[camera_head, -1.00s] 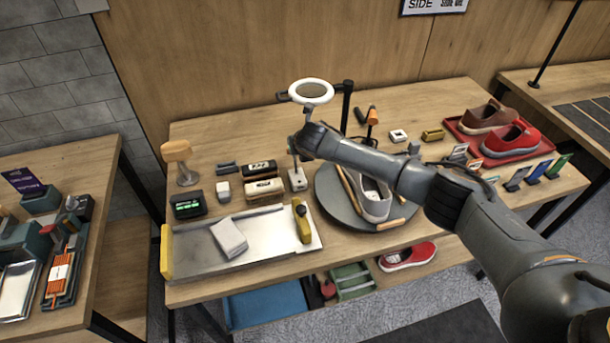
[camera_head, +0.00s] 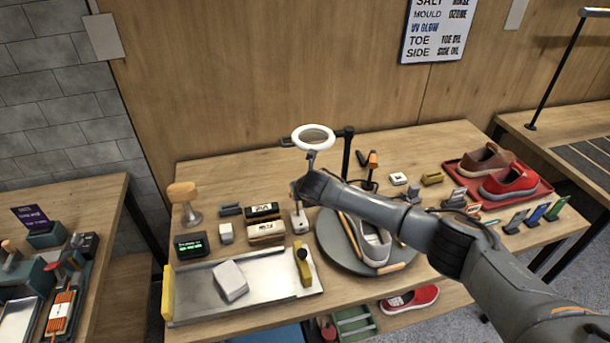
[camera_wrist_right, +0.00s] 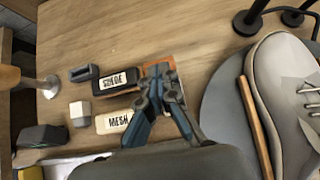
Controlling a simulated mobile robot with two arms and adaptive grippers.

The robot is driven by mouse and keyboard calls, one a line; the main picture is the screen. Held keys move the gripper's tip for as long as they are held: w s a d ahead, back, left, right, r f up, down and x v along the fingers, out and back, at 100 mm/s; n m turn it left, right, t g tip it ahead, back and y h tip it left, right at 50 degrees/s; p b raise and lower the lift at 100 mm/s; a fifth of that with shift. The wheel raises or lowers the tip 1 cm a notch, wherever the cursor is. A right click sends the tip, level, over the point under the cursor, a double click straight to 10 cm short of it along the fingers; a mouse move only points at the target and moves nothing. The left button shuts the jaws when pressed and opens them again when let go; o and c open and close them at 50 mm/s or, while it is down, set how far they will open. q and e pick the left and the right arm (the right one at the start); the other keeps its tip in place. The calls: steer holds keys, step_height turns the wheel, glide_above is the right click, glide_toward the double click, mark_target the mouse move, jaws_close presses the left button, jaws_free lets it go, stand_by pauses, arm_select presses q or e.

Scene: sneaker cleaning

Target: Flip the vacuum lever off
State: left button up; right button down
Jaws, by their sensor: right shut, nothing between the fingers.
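A small white block with a thin upright stem (camera_head: 300,223) stands on the table just left of the round grey turntable; it may be the vacuum lever, but I cannot tell which way it is set. My right gripper (camera_head: 302,188) is at the top of the stem, close to or touching it. In the right wrist view my right gripper (camera_wrist_right: 160,78) is shut and empty. Its fingers cover the spot where the stem would be, and an orange patch (camera_wrist_right: 158,68) shows behind them. My left gripper is not in view.
The turntable (camera_head: 330,253) holds a grey sneaker (camera_head: 373,247). The suede brush (camera_head: 262,211) and mesh brush (camera_head: 266,231) lie left of the block. A metal tray (camera_head: 200,290) with a white block (camera_head: 230,280) is in front. A ring lamp (camera_head: 313,137) stands behind.

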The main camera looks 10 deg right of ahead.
arm_select(q)
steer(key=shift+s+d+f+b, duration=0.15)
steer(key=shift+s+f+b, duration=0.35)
steer(key=shift+b, duration=0.55)
arm_select(e)
steer(key=s+r, duration=0.3)
steer(key=r, duration=0.7)
steer(key=shift+s+r, duration=0.2)
steer(key=shift+r, duration=0.2)
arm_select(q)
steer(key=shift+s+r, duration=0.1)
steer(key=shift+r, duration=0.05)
